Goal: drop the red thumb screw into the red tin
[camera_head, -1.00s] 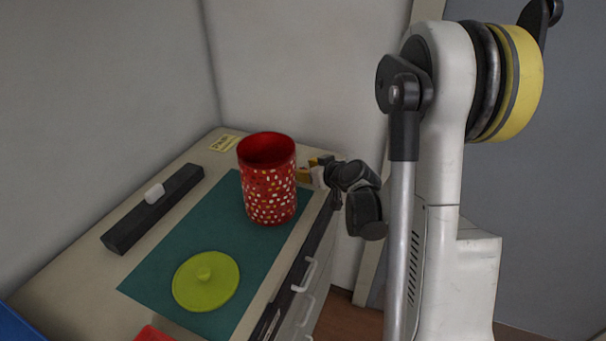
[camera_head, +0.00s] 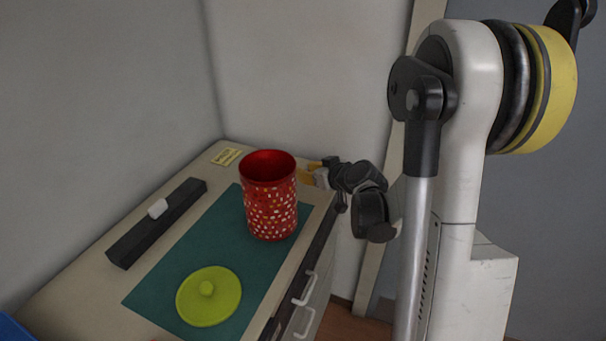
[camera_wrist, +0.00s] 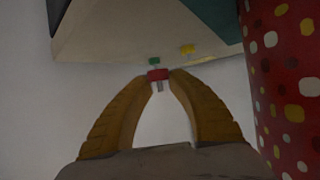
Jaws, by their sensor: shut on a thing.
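The red tin (camera_head: 270,212), with white and yellow spots, stands upright and open-topped on the teal mat. Its spotted side fills the right edge of the wrist view (camera_wrist: 288,95). My gripper (camera_head: 313,174) is just right of the tin, beyond it, with its fingertips partly hidden behind the tin in the head view. In the wrist view, my gripper's orange fingers (camera_wrist: 160,78) are shut on the red thumb screw (camera_wrist: 157,75), at their tips. The screw is outside the tin and cannot be made out in the head view.
A lime-green lid (camera_head: 208,297) lies on the mat (camera_head: 185,262). A dark bar with a white piece (camera_head: 158,222) lies left. Drawer handles (camera_head: 305,288) project from the cabinet front.

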